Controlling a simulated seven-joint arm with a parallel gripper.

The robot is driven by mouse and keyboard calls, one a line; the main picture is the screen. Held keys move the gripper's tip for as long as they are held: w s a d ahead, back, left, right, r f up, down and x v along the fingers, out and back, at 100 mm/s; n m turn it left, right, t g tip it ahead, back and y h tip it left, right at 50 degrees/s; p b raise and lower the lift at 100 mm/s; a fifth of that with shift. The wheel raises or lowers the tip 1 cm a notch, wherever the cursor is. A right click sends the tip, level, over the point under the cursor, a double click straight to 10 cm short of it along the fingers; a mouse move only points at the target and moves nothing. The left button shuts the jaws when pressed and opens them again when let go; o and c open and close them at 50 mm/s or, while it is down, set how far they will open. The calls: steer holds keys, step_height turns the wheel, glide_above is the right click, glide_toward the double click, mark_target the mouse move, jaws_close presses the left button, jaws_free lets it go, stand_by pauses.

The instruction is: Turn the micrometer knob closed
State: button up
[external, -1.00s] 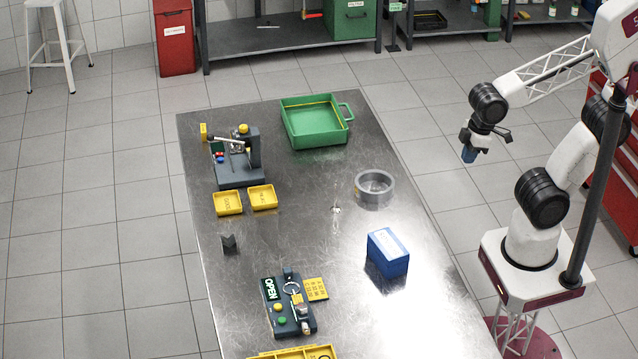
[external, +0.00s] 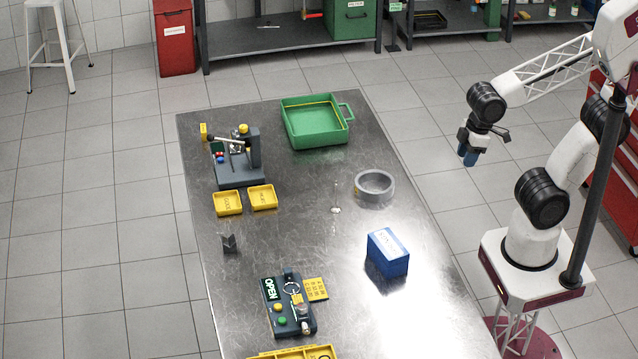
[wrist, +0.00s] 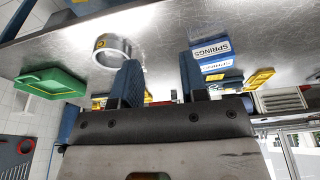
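The micrometer station (external: 291,318) is a dark block at the near left of the table. Its display (external: 269,289) reads OPEN. A yellow and a green button (external: 281,321) sit on it, beside a small ring-shaped metal part (external: 292,288). Pale cylindrical parts (external: 303,309) near its right edge may include the knob; it is too small to tell. My gripper (external: 468,156) hangs beyond the table's right edge, far from the station. In the wrist view its blue fingers (wrist: 158,85) are apart with nothing between them.
On the table are a blue SPRINGS box (external: 388,254), a grey ring (external: 375,184), a green tray (external: 315,140), two yellow bins (external: 228,203), a grey press-like fixture (external: 240,172) and a dark V-shaped block (external: 229,243). The table's middle is mostly clear.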

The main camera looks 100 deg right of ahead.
steer(key=shift+o, duration=1.3)
steer(key=w+a+r+m, duration=0.1)
steer(key=w+a+r, duration=0.1)
steer(key=w, duration=0.5)
steer(key=w+a+r, duration=0.2)
steer(key=w, duration=0.6)
steer(key=shift+r+m+g, duration=0.25)
steer(key=shift+m+g, duration=0.05)
steer(key=shift+m, duration=0.1)
steer(key=m+g, duration=0.2)
steer(key=m, duration=0.4)
glide_above(301, 318)
step_height(301, 318, down, 12)
steer(key=shift+f, duration=0.2)
steer(key=shift+f, duration=3.9)
steer(key=c, duration=0.9)
